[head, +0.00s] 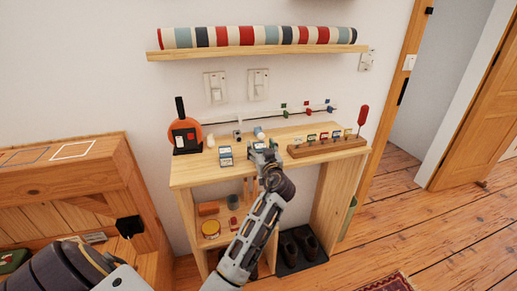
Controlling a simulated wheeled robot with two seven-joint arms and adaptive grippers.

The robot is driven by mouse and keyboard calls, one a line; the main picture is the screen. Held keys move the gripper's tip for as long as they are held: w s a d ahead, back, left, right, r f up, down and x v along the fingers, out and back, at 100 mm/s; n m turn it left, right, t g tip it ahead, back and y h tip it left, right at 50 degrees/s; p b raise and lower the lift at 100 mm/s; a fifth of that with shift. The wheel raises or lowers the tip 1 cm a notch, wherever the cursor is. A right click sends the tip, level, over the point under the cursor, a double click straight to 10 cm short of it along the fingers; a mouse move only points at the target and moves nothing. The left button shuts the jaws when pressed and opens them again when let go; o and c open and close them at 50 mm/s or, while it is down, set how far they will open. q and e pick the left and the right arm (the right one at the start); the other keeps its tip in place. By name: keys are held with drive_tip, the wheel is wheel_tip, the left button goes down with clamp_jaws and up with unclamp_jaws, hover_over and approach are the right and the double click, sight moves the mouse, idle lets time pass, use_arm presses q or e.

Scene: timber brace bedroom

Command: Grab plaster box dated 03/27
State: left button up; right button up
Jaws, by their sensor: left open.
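A small white and blue box (226,157) stands on the wooden console top, left of my gripper. Another small pale and blue item (258,132) is just behind the gripper, partly hidden by it. Either could be a plaster box, but no date is readable at this size. My left gripper (263,147) is over the console top, open, its fingers pointing away from me towards the item behind it. Its fingertips are small, and I cannot tell whether they touch anything. My right gripper is not in view.
On the console (190,174), an orange round object with a black stand (186,135) is at left and a wooden rack (328,146) with small coloured pieces at right. A shelf (255,52) with a striped roll (258,36) is above. Shoes (299,247) sit below.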

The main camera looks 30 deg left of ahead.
sight(261, 146)
use_arm(q)
drive_tip(key=shift+w+a, duration=0.1)
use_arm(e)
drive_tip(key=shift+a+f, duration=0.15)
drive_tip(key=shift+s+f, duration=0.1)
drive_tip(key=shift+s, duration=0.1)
use_arm(q)
drive_tip(key=c, duration=1.1)
drive_tip(key=shift+r, duration=0.1)
drive_tip(key=shift+r, duration=0.4)
wheel_tip(261, 146, up, 9)
drive_tip(key=shift+r+p, duration=0.1)
drive_tip(key=shift+p, duration=0.75)
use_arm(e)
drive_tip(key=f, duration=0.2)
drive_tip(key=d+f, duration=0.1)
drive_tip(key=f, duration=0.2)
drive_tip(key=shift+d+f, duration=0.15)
